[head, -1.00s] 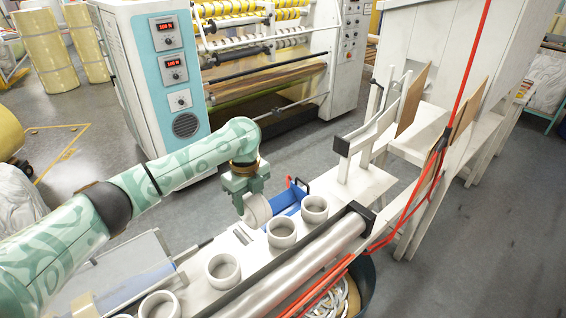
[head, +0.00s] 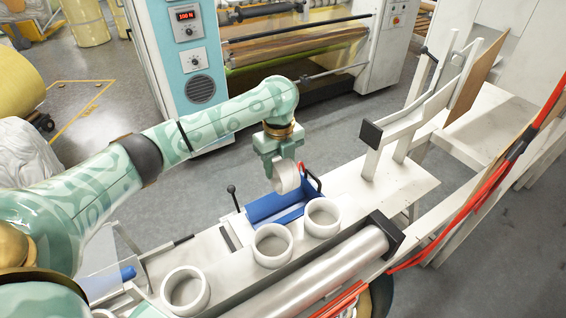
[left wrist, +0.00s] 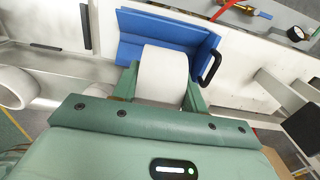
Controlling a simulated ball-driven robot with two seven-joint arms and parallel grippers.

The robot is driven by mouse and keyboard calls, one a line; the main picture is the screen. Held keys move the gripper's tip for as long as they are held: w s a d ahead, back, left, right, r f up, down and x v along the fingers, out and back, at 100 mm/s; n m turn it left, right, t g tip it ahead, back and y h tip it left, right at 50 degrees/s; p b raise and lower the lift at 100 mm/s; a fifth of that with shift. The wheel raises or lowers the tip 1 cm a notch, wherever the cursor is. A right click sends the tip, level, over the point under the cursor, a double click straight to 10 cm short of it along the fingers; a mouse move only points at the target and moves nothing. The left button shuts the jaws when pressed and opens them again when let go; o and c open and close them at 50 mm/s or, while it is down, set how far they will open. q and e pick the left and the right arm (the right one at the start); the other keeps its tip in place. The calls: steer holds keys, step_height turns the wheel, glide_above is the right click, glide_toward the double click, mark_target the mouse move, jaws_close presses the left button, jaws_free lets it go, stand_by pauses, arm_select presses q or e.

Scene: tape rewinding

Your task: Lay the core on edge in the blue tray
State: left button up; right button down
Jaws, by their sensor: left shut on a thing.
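The white core (head: 287,177) is held on edge in my left gripper (head: 284,172), which is shut on it. In the left wrist view the core (left wrist: 164,75) sits between the green fingers of my left gripper (left wrist: 158,90). The blue tray (head: 275,206) lies on the bench below and around the core in the head view. In the left wrist view the tray (left wrist: 135,24) shows behind the core. I cannot tell whether the core touches the tray. My right gripper is not in view.
More white cores stand flat in a row on the bench, such as one (head: 273,245) and another (head: 322,217). A metal roller (head: 310,275) runs along the front. A black-knobbed lever (head: 233,199) stands left of the tray. A white frame (head: 420,110) rises to the right.

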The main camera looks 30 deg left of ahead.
mark_target(279, 180)
arm_select(q)
step_height(279, 180, down, 6)
steer(key=b, duration=0.6)
steer(key=shift+b, duration=0.4)
steer(key=shift+f, duration=0.35)
steer(key=shift+f+b, duration=0.35)
steer(key=shift+f, duration=1.55)
steer(key=o, duration=0.8)
steer(key=shift+o, duration=0.2)
step_height(279, 180, up, 16)
steer(key=p, duration=0.8)
steer(key=shift+r, duration=0.2)
steer(key=shift+f, duration=0.1)
